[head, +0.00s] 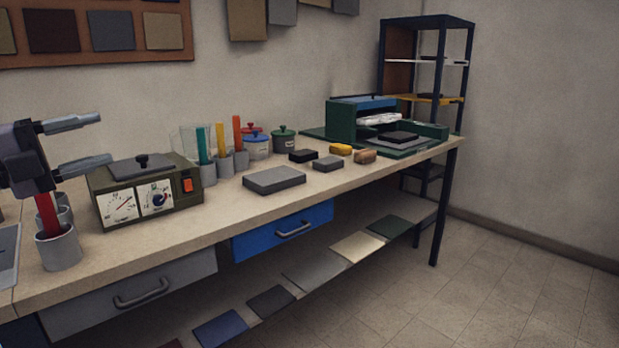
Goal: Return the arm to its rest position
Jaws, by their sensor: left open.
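My left gripper (92,143) comes in from the left edge, above the workbench (225,231). Its two grey fingers point right and are spread apart, with nothing between them. Below the gripper, a red stick (46,214) stands in a grey cup (59,249) near the front left of the bench. The top of the stick is close under the gripper; I cannot tell whether they touch. My right gripper does not show.
An olive box with dials (179,187) stands just right of the gripper. Behind are cups with coloured sticks (221,143) and lidded jars (284,140). A grey block (273,180) lies mid-bench. A green press (342,120) stands at the far end. The floor at right is clear.

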